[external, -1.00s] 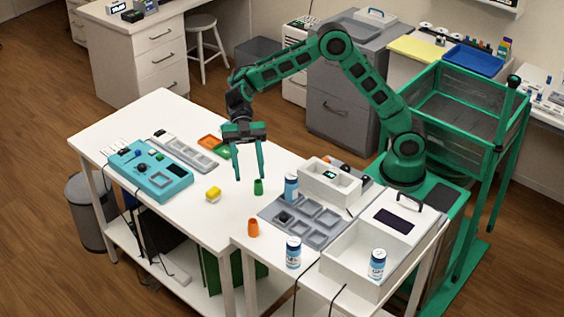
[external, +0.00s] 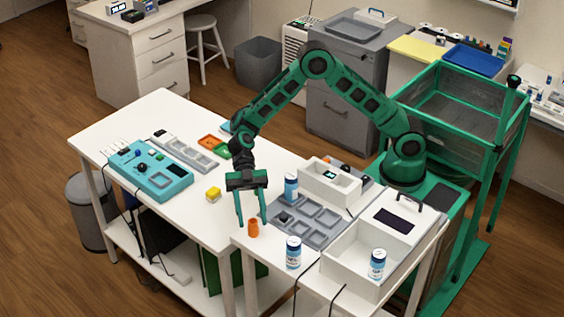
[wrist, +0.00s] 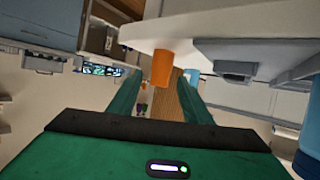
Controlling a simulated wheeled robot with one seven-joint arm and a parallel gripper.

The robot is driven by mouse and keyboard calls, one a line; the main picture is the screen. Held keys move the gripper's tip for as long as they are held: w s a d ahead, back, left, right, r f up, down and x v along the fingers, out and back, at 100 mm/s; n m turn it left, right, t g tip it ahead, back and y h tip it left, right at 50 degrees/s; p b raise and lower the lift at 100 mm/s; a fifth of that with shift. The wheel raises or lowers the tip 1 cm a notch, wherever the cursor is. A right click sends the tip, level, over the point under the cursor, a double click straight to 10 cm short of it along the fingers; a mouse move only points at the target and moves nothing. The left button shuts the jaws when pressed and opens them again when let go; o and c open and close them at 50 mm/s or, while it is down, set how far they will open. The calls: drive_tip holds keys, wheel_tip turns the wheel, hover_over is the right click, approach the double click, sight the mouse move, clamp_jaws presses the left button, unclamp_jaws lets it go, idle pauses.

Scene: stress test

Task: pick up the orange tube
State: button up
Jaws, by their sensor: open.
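The orange tube (external: 253,229) stands upright on the white table near its front edge. My gripper (external: 251,223) is open and points down, with one green finger on each side of the tube in the external view. In the wrist view the orange tube (wrist: 161,68) shows between the tips of my open gripper (wrist: 161,82). The fingers look apart from the tube. I cannot tell whether the tips are level with it or slightly behind it. The green tube seen earlier is hidden by my gripper now.
A grey compartment tray (external: 316,229) lies right of the tube, with a blue-and-white bottle (external: 291,187) behind it and another bottle (external: 293,252) in front.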

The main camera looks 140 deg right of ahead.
sight(253, 226)
drive_tip(key=shift+r+x, duration=0.15)
drive_tip(key=shift+x, duration=1.45)
drive_tip(key=shift+r+x, duration=0.2)
drive_tip(key=shift+x, duration=1.35)
drive_tip(key=shift+w, duration=0.2)
drive_tip(key=shift+c, duration=0.4)
drive_tip(key=c, duration=1)
